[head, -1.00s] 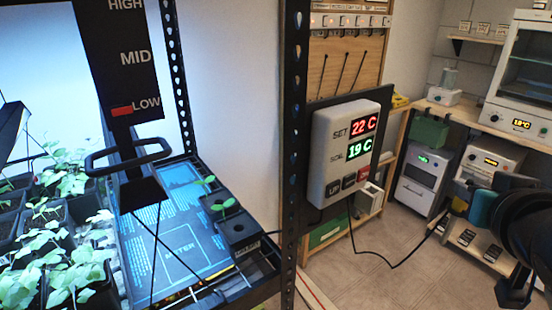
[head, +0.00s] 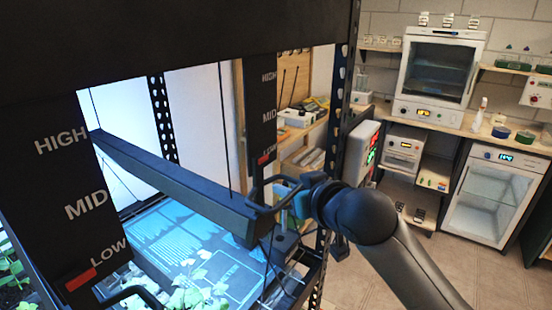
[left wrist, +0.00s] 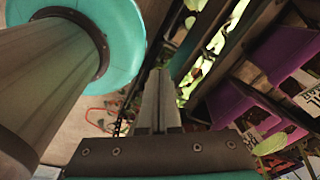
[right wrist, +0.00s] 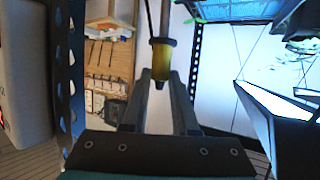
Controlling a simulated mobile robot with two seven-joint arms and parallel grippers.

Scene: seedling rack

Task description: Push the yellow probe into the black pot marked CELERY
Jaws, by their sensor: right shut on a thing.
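The yellow probe (right wrist: 161,58) hangs upright with its dark cable above it in the right wrist view, its lower end between the fingers of my right gripper (right wrist: 161,78). This gripper is shut on the probe. In the head view my right gripper (head: 284,196) is at the rack's front, by the end of the dark lamp bar; the probe cannot be made out there. My left gripper (left wrist: 159,75) shows only in the left wrist view, its fingers together and nothing seen between them. No pot marked CELERY can be read.
The dark lamp bar (head: 180,185) crosses the rack beside my right gripper. Rack uprights (head: 340,130) and HIGH/MID/LOW plates (head: 85,190) stand close by. Seedlings (head: 200,290) are below. Purple pots (left wrist: 231,101) are near my left gripper. Open floor lies to the right.

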